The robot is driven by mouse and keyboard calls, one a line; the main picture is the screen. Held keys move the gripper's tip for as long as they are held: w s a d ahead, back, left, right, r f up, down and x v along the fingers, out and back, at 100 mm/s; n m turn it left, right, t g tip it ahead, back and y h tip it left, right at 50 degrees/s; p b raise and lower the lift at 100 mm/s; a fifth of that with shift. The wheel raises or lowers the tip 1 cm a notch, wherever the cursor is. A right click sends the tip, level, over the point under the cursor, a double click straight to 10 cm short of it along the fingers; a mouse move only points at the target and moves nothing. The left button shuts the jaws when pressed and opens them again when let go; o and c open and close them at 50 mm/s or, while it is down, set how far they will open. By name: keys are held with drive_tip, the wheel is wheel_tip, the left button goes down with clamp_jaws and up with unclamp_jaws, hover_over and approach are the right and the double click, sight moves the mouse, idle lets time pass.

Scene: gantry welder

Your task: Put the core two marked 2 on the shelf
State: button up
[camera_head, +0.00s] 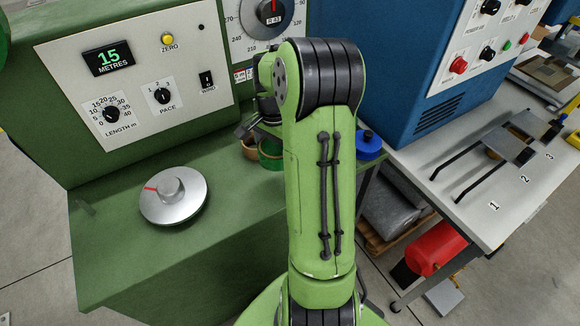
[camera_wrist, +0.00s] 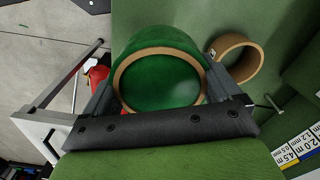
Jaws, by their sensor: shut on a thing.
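My gripper (camera_wrist: 162,92) is shut on a green-sided ring with a tan rim (camera_wrist: 122,66), with one finger on each side of it. Green shows through the middle of the ring. The ring also shows, partly hidden by my arm, in the head view (camera_head: 270,160). A plain tan ring (camera_wrist: 235,60) stands on the green bench just right of the held one; it shows in the head view (camera_head: 249,149) too. A small mark on it is too small to read. No number 2 is readable on either ring. I cannot tell which surface is the shelf.
A pale table (camera_head: 480,215) marked 1, 2, 3 stands right, with a red cylinder (camera_head: 434,248) below.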

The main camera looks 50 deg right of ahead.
sight(278, 181)
wheel_tip(278, 181, down, 10)
drive_tip(key=shift+b, duration=0.55)
drive_tip(key=shift+f, duration=0.1)
